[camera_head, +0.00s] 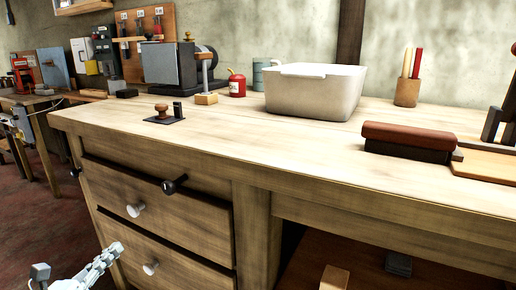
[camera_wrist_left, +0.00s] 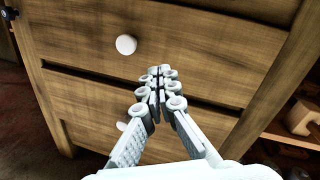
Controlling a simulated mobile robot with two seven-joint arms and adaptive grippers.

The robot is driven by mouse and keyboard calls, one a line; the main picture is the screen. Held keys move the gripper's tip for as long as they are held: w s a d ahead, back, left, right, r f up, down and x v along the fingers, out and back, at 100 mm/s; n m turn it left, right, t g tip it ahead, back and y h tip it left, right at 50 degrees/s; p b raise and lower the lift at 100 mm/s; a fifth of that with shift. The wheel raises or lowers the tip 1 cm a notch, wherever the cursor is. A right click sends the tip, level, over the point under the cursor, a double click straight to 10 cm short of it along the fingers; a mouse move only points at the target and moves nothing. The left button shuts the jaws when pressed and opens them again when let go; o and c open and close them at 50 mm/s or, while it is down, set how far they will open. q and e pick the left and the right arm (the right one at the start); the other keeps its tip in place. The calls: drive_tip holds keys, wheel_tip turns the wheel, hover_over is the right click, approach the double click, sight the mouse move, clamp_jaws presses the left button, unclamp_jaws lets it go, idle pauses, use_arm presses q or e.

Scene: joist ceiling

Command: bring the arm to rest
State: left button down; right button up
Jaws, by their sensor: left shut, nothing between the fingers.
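My left gripper (camera_head: 103,262) is at the lower left of the head view, in front of the wooden workbench's drawers. In the left wrist view its fingers (camera_wrist_left: 158,84) are shut together with nothing between them. The fingers point toward the drawer fronts and appear apart from them. The upper drawer (camera_head: 160,205) has a white knob (camera_head: 134,210), which also shows in the left wrist view (camera_wrist_left: 126,44). A lower drawer has another white knob (camera_head: 150,267). My right gripper is in neither view.
The bench top (camera_head: 230,125) holds a white bin (camera_head: 310,95), a red can (camera_head: 237,85), a dark machine (camera_head: 175,62), a brush (camera_head: 408,138) and a wooden cup (camera_head: 407,92). A black knob (camera_head: 174,184) sticks out below its front edge. Floor (camera_head: 50,230) is open at left.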

use_arm(q)
drive_tip(key=s+a+f+n+g+y+p, duration=0.1)
drive_tip(key=s+f+n+g+y, duration=0.25)
drive_tip(key=f+n, duration=0.5)
drive_tip(key=s+a+f+n+g+y+p, duration=0.1)
drive_tip(key=s+a+f+n+g+y, duration=0.25)
drive_tip(key=n, duration=0.85)
drive_tip(key=s+d+f+n+g+h+p, duration=0.1)
drive_tip(key=s+d+f+n+g+h, duration=0.1)
drive_tip(key=s+d+f+n+g, duration=0.5)
drive_tip(key=s+d+f+n, duration=0.4)
drive_tip(key=s+d+f, duration=0.2)
drive_tip(key=s+d, duration=0.1)
drive_tip(key=shift+d+n+g, duration=0.2)
drive_tip(key=shift+n+g, duration=0.1)
drive_tip(key=shift+n, duration=0.05)
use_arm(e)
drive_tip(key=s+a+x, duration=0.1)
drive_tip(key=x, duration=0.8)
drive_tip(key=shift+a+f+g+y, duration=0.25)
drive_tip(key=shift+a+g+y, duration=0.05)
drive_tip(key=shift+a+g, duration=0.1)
